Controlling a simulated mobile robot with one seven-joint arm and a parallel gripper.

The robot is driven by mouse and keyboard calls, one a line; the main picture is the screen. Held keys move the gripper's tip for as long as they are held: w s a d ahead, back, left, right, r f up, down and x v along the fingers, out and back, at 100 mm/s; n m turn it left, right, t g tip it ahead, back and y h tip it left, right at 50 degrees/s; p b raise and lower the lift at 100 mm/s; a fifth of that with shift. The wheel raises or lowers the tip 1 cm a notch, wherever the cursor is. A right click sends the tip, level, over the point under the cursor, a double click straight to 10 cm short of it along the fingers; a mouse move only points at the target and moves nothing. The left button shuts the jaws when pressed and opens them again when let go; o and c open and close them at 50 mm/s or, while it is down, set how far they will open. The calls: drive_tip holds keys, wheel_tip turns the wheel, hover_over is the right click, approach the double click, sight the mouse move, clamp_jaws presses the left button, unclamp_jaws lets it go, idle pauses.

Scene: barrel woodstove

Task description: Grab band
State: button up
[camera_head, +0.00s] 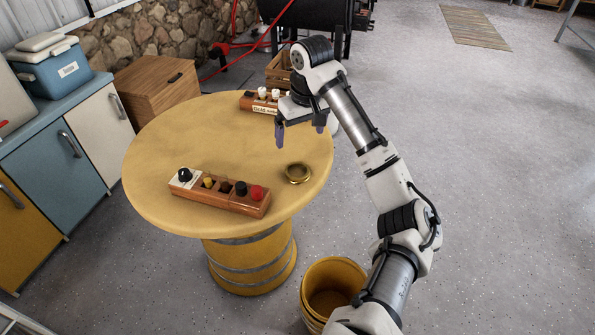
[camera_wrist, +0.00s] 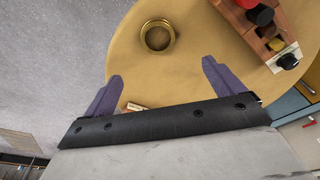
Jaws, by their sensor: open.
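The band (camera_head: 298,173) is a small brass-coloured ring lying on the round yellow table (camera_head: 165,135), near its right edge. It also shows in the wrist view (camera_wrist: 158,36), beyond my fingertips and nearer the left one. My gripper (camera_head: 302,137) is open and empty above the table, behind the band in the head view. Its two purple fingers (camera_wrist: 162,72) are spread wide in the wrist view and do not touch the band.
A wooden block with several coloured knobs (camera_head: 222,193) lies at the table's front left. Another wooden block with white knobs (camera_head: 250,103) sits at the back, partly hidden by my gripper. A yellow bucket (camera_head: 328,275) stands on the floor. The table's middle is clear.

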drive_tip(key=b, duration=0.1)
hover_over(297, 170)
drive_tip(key=s, duration=0.1)
drive_tip(key=f, duration=0.7)
drive_tip(key=shift+s+d, duration=0.15)
drive_tip(key=shift+d, duration=0.05)
drive_tip(key=shift+w+a+f, duration=0.1)
drive_tip(key=shift+w+f, duration=0.05)
drive_tip(key=shift+f, duration=0.95)
drive_tip(key=shift+w+d+f, duration=0.1)
drive_tip(key=shift+w+f, duration=0.1)
drive_tip(key=shift+f, duration=0.85)
drive_tip(key=shift+w+a+f, duration=0.1)
drive_tip(key=shift+w+f, duration=0.05)
drive_tip(key=shift+f, duration=0.95)
drive_tip(key=c, duration=1)
